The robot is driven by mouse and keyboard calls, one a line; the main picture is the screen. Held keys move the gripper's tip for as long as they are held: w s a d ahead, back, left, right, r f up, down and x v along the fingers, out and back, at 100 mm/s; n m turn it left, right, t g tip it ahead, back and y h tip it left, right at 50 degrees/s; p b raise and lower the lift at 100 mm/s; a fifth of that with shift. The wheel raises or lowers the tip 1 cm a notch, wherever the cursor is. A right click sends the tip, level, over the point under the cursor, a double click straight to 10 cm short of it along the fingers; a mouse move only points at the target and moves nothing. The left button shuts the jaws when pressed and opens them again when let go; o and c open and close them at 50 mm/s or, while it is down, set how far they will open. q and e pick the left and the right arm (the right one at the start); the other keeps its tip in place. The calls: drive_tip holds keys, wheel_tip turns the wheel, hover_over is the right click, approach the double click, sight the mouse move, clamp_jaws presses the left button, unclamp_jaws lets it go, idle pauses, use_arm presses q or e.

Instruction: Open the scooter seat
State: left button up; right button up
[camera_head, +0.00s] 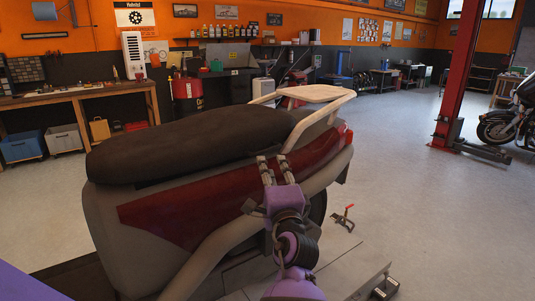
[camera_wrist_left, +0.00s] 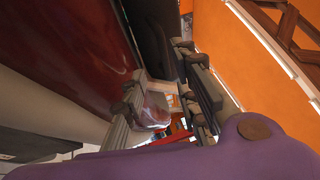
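The scooter's dark seat (camera_head: 195,138) lies flat on the grey and red body (camera_head: 190,205), with no clear gap under it. My left gripper (camera_head: 271,160) is in front of the red side panel, just below the seat's rear edge and near the pale rear rack (camera_head: 315,95). Its two fingers are apart, with nothing seen held between them. In the left wrist view, the open fingers (camera_wrist_left: 165,95) point along the red panel (camera_wrist_left: 80,40) and the dark seat edge (camera_wrist_left: 150,35). I cannot tell whether a finger touches the seat. My right gripper is not in view.
A red lift post (camera_head: 460,80) and a motorcycle (camera_head: 510,118) stand at the right. A workbench (camera_head: 80,95) with bins below runs along the left wall. A small clamp-like part with a red handle (camera_head: 344,217) shows right of the gripper. Open floor lies behind the scooter.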

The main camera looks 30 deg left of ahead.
sight(266, 151)
use_arm(q)
drive_tip(key=x, duration=0.2)
drive_tip(key=p+x, duration=0.1)
drive_tip(key=x, duration=0.5)
drive_tip(key=shift+r, duration=0.35)
clamp_jaws()
